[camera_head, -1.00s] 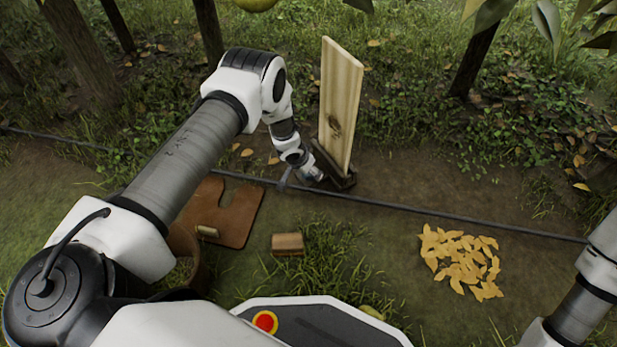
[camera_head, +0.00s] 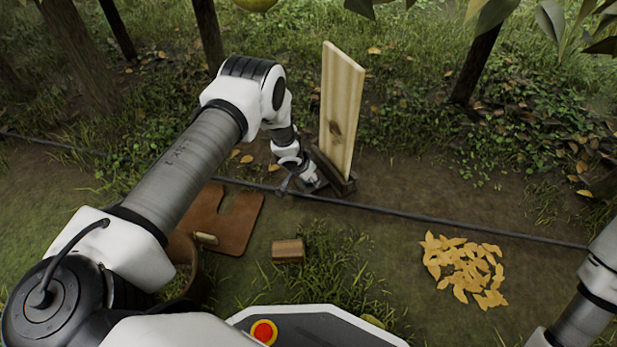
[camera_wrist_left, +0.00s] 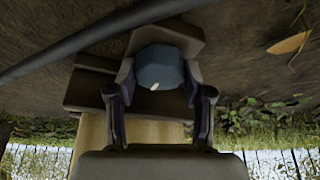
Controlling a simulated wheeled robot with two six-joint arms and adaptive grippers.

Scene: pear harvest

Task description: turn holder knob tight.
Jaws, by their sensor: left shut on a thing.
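A tall pale wooden board (camera_head: 341,105) stands upright, leaning slightly, in a dark holder (camera_head: 345,186) on the soil. My left gripper (camera_head: 315,184) reaches the holder's left side from above. In the left wrist view, a faceted blue-grey knob (camera_wrist_left: 160,68) sits between the two fingers of my left gripper (camera_wrist_left: 160,92), which are shut on it. The holder (camera_wrist_left: 88,88) and the board's lower part (camera_wrist_left: 90,135) show behind the knob. The knob is too small and covered to make out in the head view. My right gripper is outside both views.
A thin dark hose (camera_head: 400,212) runs across the ground by the holder. A brown leather piece (camera_head: 235,222), a small wooden block (camera_head: 288,250) and a pile of yellow leaves (camera_head: 465,265) lie nearer. Tree trunks (camera_head: 475,65) stand behind.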

